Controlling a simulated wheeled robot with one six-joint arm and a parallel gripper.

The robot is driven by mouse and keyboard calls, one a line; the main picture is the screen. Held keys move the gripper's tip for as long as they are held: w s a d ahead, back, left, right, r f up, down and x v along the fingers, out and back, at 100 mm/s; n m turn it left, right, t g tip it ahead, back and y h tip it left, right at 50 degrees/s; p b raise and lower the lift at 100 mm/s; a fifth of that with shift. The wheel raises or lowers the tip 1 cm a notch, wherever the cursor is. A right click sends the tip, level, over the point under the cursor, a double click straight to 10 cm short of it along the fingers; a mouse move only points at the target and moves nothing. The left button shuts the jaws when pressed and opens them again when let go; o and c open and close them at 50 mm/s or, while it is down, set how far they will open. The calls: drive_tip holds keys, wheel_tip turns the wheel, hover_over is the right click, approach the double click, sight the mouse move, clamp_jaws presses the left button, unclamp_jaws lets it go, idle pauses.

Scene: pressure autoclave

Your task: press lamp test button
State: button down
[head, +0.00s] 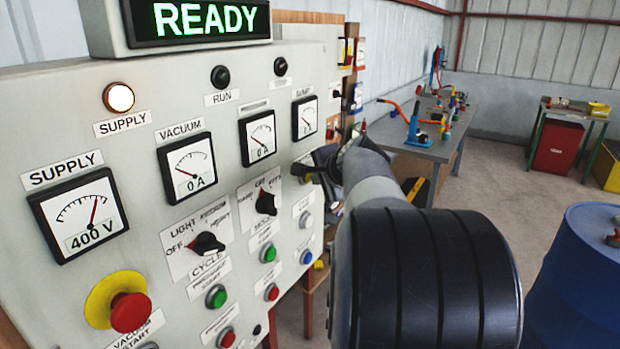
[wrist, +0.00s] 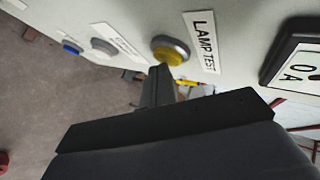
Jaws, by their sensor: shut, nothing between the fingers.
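The lamp test button is a round yellow button (wrist: 168,54) in a grey ring, beside the "LAMP TEST" label (wrist: 205,42) in the wrist view. My gripper (wrist: 162,72) is shut and empty. Its tip is at the lower edge of the yellow button in the wrist view; I cannot tell whether it touches. In the head view my gripper (head: 300,170) reaches the right part of the control panel (head: 150,240), and the button is mostly hidden behind it and my arm.
A grey button (wrist: 103,46) and a blue button (wrist: 72,48) lie beside the yellow one. The panel carries gauges, selector knobs and a red emergency stop (head: 131,312). A workbench (head: 425,145) stands behind, and a blue drum (head: 580,280) at the right.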

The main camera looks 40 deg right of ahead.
drive_tip(key=shift+s+d, duration=0.25)
drive_tip(key=shift+s, duration=0.35)
drive_tip(key=shift+b, duration=0.3)
drive_tip(key=s, duration=0.1)
drive_tip(key=s+d+b, duration=0.1)
drive_tip(key=s, duration=0.1)
drive_tip(key=s+d+b, duration=0.1)
drive_tip(key=shift+s, duration=0.3)
drive_tip(key=shift+s+d+b, duration=0.25)
drive_tip(key=shift+s+d, duration=0.1)
drive_tip(key=shift+s, duration=0.55)
drive_tip(key=shift+s+d+b, duration=0.2)
drive_tip(key=shift+s+d, duration=0.15)
drive_tip(key=shift+s, duration=0.55)
